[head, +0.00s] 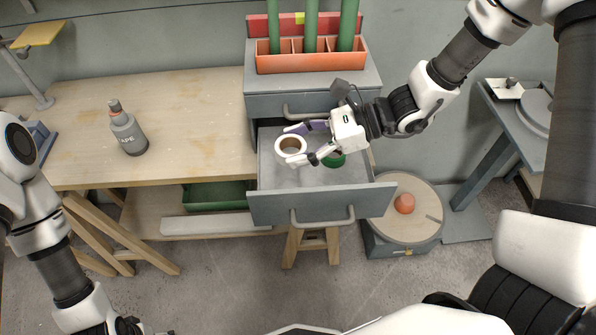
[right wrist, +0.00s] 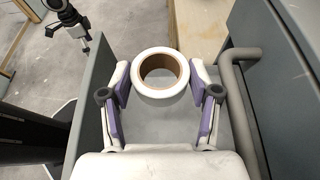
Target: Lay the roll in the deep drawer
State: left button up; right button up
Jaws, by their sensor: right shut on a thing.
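The white roll with a brown core (head: 290,150) is over the inside of the pulled-out deep drawer (head: 320,207). My right gripper (head: 308,144) is shut on the roll, with one finger on each side. In the right wrist view the roll (right wrist: 138,88) sits between the purple-padded fingertips (right wrist: 161,80), its hole facing the camera. I cannot tell whether it touches the drawer floor. A green round thing (head: 335,161) lies in the drawer, partly hidden by my right gripper. My left gripper (head: 128,326) is at the bottom edge of the head view, only partly seen.
The closed upper drawer (head: 267,104) with its handle is just behind my right gripper. An orange rack (head: 283,63) with green tubes stands on the cabinet. A grey bottle (head: 129,134) stands on the wooden bench (head: 195,120). The drawer's left part is bare.

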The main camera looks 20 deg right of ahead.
aim_at(298, 182)
notch_tip(298, 182, down, 9)
jog(key=shift+f, duration=0.1)
jog(key=shift+w+f, duration=0.15)
jog(key=shift+f, duration=0.1)
jog(key=shift+w+d+f, duration=0.1)
jog(key=shift+w+f, duration=0.05)
jog(key=shift+f, duration=0.2)
jog(key=o, duration=1.1)
jog(key=shift+o, duration=0.2)
